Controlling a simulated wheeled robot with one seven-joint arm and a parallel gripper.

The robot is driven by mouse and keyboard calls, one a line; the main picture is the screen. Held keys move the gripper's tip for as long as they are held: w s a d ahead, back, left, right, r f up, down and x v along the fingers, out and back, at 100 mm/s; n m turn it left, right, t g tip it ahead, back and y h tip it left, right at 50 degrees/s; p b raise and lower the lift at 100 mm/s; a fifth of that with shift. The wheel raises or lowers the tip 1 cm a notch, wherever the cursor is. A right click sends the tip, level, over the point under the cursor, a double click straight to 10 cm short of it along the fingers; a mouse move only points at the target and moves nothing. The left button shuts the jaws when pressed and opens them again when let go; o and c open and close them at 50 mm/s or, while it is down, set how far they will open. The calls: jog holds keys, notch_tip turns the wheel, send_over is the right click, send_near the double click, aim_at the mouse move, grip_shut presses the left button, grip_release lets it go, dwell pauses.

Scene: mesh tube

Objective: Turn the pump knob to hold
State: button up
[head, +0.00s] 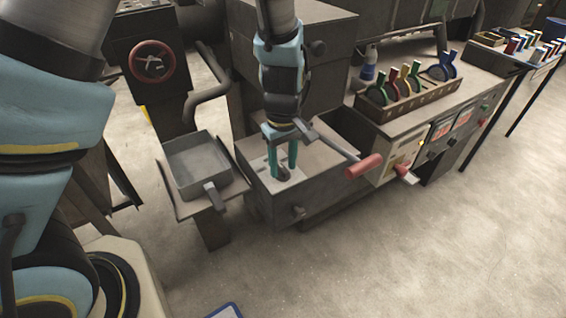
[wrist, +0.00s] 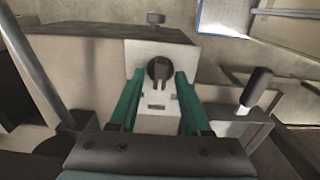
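The pump knob (wrist: 159,68) is a dark round knob with a raised grip bar. It sits on a pale plate (wrist: 143,52) on top of a grey box (wrist: 80,50). In the wrist view my gripper (wrist: 159,76) points down at the plate, with one teal finger on each side of the knob. The fingers are apart, with gaps to the knob, and hold nothing. In the head view my gripper (head: 283,170) is low over the box, and its fingers partly hide the knob. I cannot read any position marks on the plate.
A red-handled lever (head: 362,166) sticks out right of my gripper. A square metal pan (head: 197,165) stands to the left, below a red handwheel (head: 152,62). A bench at right holds a rack of coloured tools (head: 410,102). The floor in front is mostly clear.

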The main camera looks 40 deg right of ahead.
aim_at(283, 168)
notch_tip(283, 168, up, 11)
jog(key=b, duration=0.1)
dwell(0.6)
jog(key=shift+f, duration=0.15)
jog(key=w+a+r, duration=0.1)
jog(key=w+a, duration=1)
jog(key=a, duration=0.5)
jog(key=w+a+r+t, duration=0.1)
jog(key=a, duration=1.8)
jog(key=shift+w+a+r+m+t, duration=0.15)
jog(key=shift+a+m+t, duration=0.15)
jog(key=shift+a, duration=0.05)
